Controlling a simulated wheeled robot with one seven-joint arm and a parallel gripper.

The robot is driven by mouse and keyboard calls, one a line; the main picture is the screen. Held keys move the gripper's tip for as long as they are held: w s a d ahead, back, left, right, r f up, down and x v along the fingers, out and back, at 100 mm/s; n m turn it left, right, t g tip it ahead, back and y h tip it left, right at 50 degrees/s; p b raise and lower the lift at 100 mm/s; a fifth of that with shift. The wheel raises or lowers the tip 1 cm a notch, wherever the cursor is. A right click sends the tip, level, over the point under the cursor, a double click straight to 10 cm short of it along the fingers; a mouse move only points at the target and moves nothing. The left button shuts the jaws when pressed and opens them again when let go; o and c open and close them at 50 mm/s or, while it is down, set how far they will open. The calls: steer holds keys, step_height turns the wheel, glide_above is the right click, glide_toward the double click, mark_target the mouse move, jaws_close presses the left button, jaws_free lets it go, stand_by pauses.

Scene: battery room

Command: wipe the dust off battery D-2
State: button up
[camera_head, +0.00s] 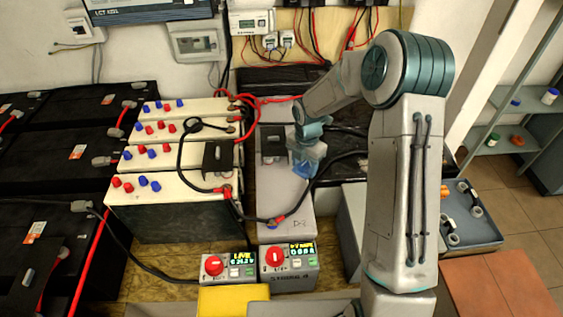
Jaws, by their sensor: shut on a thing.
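My gripper (307,148) is over the far right part of a long grey battery case (286,205) in the middle. Dust cannot be made out at this size.
White-topped batteries (172,188) with red and blue caps stand left of the case. Black batteries (52,160) stand farther left. Loose cables cross the tops. Two boxes with red knobs (214,266) and displays stand in front. A grey tray (484,235) is at right.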

steer(key=shift+r+p, duration=0.85)
steer(key=shift+r, duration=0.55)
